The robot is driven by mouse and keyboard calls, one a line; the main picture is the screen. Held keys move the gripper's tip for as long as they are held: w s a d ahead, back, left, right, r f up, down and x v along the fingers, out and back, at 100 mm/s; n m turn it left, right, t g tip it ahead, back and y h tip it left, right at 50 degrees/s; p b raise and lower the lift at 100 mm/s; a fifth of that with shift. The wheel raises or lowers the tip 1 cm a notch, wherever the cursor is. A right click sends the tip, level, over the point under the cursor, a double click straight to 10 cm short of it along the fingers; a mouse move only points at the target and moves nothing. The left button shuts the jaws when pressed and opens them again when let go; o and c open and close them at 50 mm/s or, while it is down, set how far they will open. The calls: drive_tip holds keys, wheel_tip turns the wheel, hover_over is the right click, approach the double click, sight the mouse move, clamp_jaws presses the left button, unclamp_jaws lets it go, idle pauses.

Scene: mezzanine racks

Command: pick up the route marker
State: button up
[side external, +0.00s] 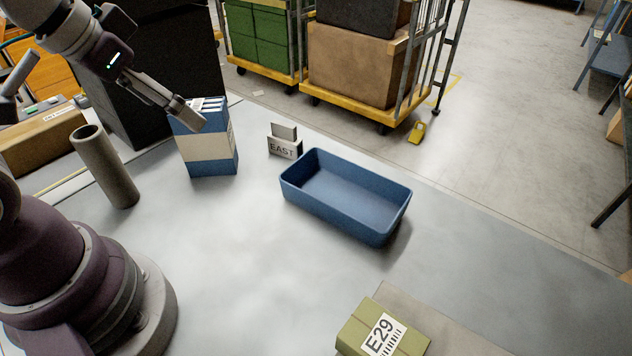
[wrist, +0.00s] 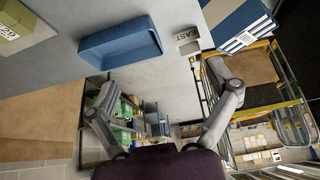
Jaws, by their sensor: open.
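The route marker (side external: 285,148) is a small pale block with the word EAST on its front and a grey upright piece behind it. It stands on the grey table between a blue-and-white box and a blue bin. It also shows in the wrist view (wrist: 187,41), near the top, beyond my fingertips. My gripper (side external: 186,113) is up at the left, and its visible finger overlaps the top of the box in the picture. In the wrist view my gripper's two fingers (wrist: 168,100) are spread wide with nothing between them. The marker is apart from both fingers.
The blue-and-white box (side external: 207,148) stands left of the marker, and the blue bin (side external: 346,212) is close on its right. A grey tube (side external: 104,167) stands further left. A green package labelled E29 (side external: 362,326) lies at the front. The middle of the table (side external: 240,260) is clear.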

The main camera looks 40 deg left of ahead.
sight(281, 126)
drive_tip(key=w+a+f+n+t+y, duration=0.1)
drive_tip(key=w+a+f+t, duration=0.1)
drive_tip(key=w, duration=0.4)
drive_tip(key=w+a+f+n+t+y, duration=0.1)
drive_tip(key=w+f+t, duration=0.1)
drive_tip(key=w, duration=0.4)
drive_tip(key=w+f+t, duration=0.1)
drive_tip(key=w+f, duration=0.1)
drive_tip(key=f, duration=0.1)
drive_tip(key=w+a+f+t, duration=0.1)
drive_tip(key=f, duration=0.3)
drive_tip(key=w+a+f+t, duration=0.1)
drive_tip(key=w+f, duration=0.1)
drive_tip(key=f, duration=0.1)
drive_tip(key=shift+w+f, duration=0.2)
drive_tip(key=shift+w, duration=0.1)
drive_tip(key=x, duration=0.5)
drive_tip(key=c, duration=1.1)
